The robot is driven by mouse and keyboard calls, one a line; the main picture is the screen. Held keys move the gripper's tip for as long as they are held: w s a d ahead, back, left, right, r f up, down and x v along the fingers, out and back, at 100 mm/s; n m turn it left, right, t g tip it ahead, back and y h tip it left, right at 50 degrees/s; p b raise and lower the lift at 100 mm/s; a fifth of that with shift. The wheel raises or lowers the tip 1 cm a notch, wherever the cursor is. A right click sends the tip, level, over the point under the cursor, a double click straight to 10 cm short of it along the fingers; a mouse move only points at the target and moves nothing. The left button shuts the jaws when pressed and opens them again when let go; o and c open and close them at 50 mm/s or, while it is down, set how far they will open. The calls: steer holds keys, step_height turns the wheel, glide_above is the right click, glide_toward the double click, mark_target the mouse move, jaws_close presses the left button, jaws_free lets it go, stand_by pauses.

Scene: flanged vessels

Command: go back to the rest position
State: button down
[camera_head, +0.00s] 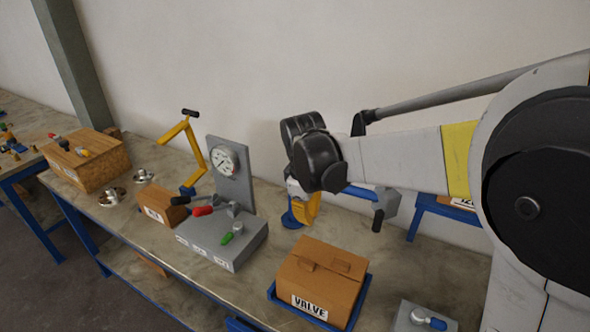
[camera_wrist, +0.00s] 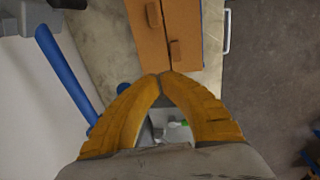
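My gripper (camera_wrist: 163,76) shows in the wrist view with its two yellow fingers curving together. Their tips meet and nothing is held between them. It hangs above the workbench (camera_head: 130,225), near the cardboard box. In the head view my arm reaches in from the right and ends at a black wrist joint. Yellow parts show below that joint, but I cannot tell clearly how much of them is my gripper.
A cardboard box marked VALVE (camera_head: 320,277) sits in a blue tray at the front. Left of it stands a grey gauge panel (camera_head: 233,170) with red and green handles. A yellow angled arm (camera_head: 195,145) rises behind. A wooden box (camera_head: 88,160) and metal flanges (camera_head: 111,196) lie farther left.

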steer(key=s+d+f+m+t+b, duration=0.2)
steer(key=s+d+m+b, duration=0.1)
steer(key=s, duration=0.3)
steer(key=s+d+f+m+t+b, duration=0.1)
steer(key=s+d+f+m+b, duration=0.1)
steer(key=s+d+m+b, duration=0.2)
steer(key=s+d+f+m+t+y+b, duration=0.1)
steer(key=s+d+f+m+t+b, duration=0.1)
steer(key=s, duration=0.7)
steer(key=d+f+m+b, duration=0.1)
steer(key=m+b, duration=0.1)
steer(key=b, duration=0.1)
steer(key=shift+s+d+t+b, duration=0.25)
steer(key=shift+s+t+b, duration=0.05)
steer(key=shift+s+b, duration=0.05)
